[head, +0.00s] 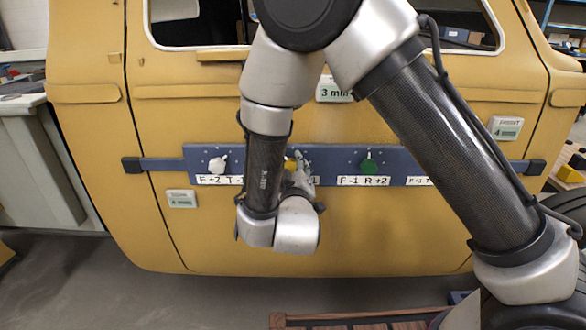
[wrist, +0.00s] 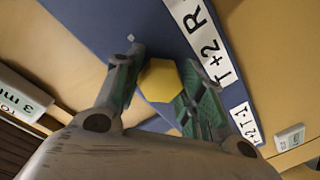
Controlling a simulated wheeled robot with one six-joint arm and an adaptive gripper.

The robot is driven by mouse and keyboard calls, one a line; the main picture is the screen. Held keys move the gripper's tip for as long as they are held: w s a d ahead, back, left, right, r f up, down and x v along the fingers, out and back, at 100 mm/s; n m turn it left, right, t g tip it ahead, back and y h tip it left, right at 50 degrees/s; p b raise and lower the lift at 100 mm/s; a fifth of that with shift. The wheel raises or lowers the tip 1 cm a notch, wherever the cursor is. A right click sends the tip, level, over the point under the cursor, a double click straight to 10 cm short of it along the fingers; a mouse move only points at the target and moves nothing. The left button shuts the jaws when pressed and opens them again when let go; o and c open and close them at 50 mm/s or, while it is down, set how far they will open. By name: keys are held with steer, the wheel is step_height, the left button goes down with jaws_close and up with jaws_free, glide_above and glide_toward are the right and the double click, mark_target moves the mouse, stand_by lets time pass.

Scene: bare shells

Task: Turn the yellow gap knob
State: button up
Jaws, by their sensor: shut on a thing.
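The yellow gap knob (wrist: 160,81) is a faceted knob on the blue bar, seen close up in the wrist view. My gripper (wrist: 163,70) has one finger on each side of it and is shut on it. In the head view only a small part of the yellow knob (head: 290,165) shows. My arm hides most of it, and my gripper (head: 302,166) is partly visible beside it. The knob's pointing direction cannot be made out.
The blue bar (head: 330,178) runs across a yellow vehicle door (head: 400,235). A white knob (head: 218,165) sits left of my gripper and a green knob (head: 368,165) right. Lettered labels (head: 362,181) line the bar. A wooden slatted thing (head: 350,320) stands low in front.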

steer(key=o, duration=1)
steer(key=shift+o, duration=0.2)
steer(key=s, duration=1.2)
steer(key=shift+r, duration=0.25)
